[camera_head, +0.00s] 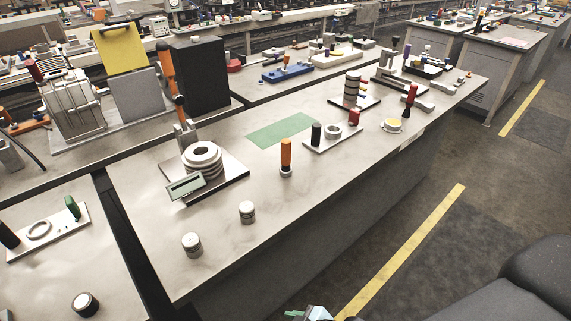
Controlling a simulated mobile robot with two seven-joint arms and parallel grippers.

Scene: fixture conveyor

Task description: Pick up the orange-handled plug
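The orange-handled plug (286,154) stands upright on the near worktable, about the middle of the picture. Its lower end is a small grey cylinder (286,172) on the tabletop. It stands apart from its neighbours, with nothing gripping it. My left gripper is not in view. A small pale and dark piece with a green bit (318,313) shows at the bottom edge; it may be part of my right gripper, but it is cut off and its fingers cannot be made out. It is well below the plug and off the table.
A grey ringed stack (203,160) on a plate is left of the plug. A plate with a black peg (316,134) and ring is to its right. Two short cylinders (247,212) (191,244) stand nearer. A green mat (280,130) lies behind.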

